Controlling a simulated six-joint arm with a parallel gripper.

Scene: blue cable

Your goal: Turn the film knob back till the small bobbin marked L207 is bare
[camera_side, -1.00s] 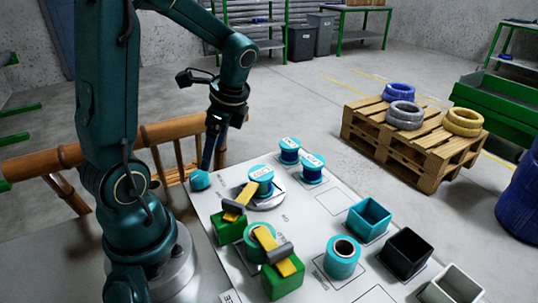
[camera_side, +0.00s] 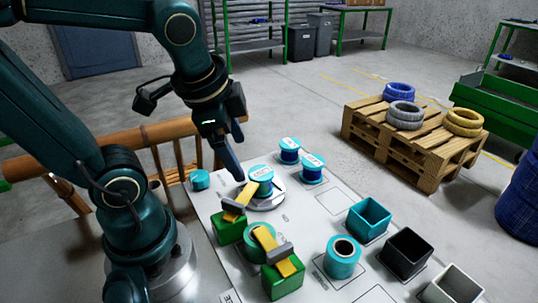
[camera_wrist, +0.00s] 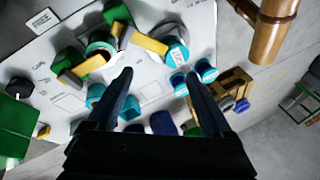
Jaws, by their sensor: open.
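My gripper (camera_side: 234,170) is open and empty, pointing down, left of a blue bobbin (camera_side: 261,176) with a white-labelled teal top on a round grey plate (camera_side: 267,201). In the wrist view the two dark fingers (camera_wrist: 160,78) stand apart with nothing gripped. Two more labelled bobbins stand behind, one at the back (camera_side: 289,150) and one to its right (camera_side: 313,168). The labels are too small to read, so I cannot tell which is L207. A short teal knob-like piece (camera_side: 200,179) sits at the panel's left edge; I cannot tell if it is the film knob.
Two green blocks with yellow strips (camera_side: 229,227) (camera_side: 284,278) stand in front. A teal spool (camera_side: 343,257), an open teal box (camera_side: 368,220), a black box (camera_side: 405,254) and a white box (camera_side: 453,286) stand to the right. A bamboo rail (camera_side: 150,137) runs behind my arm.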

